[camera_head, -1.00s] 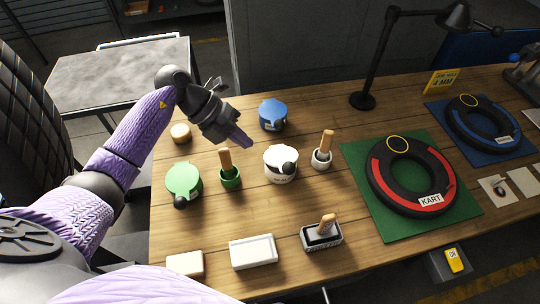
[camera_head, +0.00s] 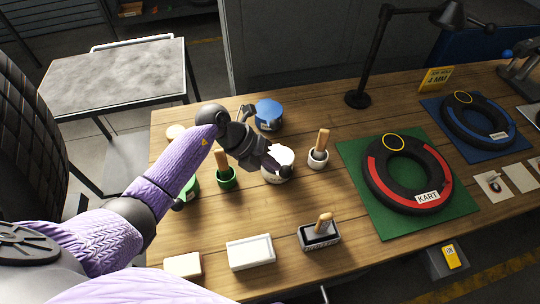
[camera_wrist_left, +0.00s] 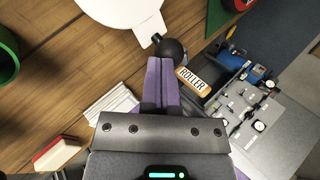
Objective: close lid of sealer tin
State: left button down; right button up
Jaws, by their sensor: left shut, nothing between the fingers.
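A white tin (camera_head: 284,153) stands on the wooden table, partly hidden behind my left gripper. In the left wrist view its white top (camera_wrist_left: 118,10) shows as a disc with a tab leading to a round black knob (camera_wrist_left: 170,50). I cannot tell how far its lid is open. My left gripper (camera_head: 278,168) is shut and empty, with its purple fingertips at the near side of this tin. In the left wrist view the fingertips (camera_wrist_left: 160,62) are right by the knob; I cannot tell whether they touch. My right gripper is not in view.
A blue-lidded tin (camera_head: 269,112) stands behind. A green cup (camera_head: 227,181) and a white cup (camera_head: 318,159) hold wooden-handled tools. A green tin (camera_head: 193,187) is mostly hidden by my arm.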

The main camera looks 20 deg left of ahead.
pick_arm(q)
jog(key=f, duration=0.1)
jog(key=s+f+t, duration=0.1)
jog(key=d+f+y, duration=0.1)
jog(key=shift+s+m, duration=0.3)
